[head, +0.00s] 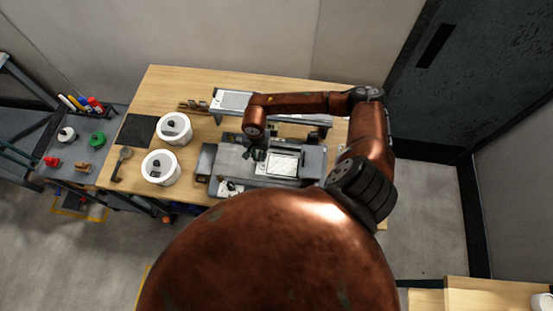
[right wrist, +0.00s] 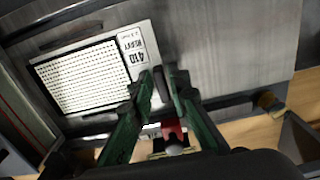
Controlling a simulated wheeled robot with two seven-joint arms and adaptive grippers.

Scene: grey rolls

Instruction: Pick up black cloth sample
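A flat black square (head: 137,130), which looks like the black cloth sample, lies on the left part of the wooden table, beside the white tubs. My right gripper (head: 256,153) is well to the right of it, over the grey machine. In the right wrist view its green fingers (right wrist: 163,84) lean towards each other, with the tips close together in front of the machine's surface. Whether they touch or hold something cannot be made out. The black square is not in the right wrist view. My left gripper is not in view.
A spoon-like tool (head: 122,162) lies in front of the square. A white perforated panel with a label (right wrist: 90,76) sits on the machine. A side bench (head: 67,151) holds small items.

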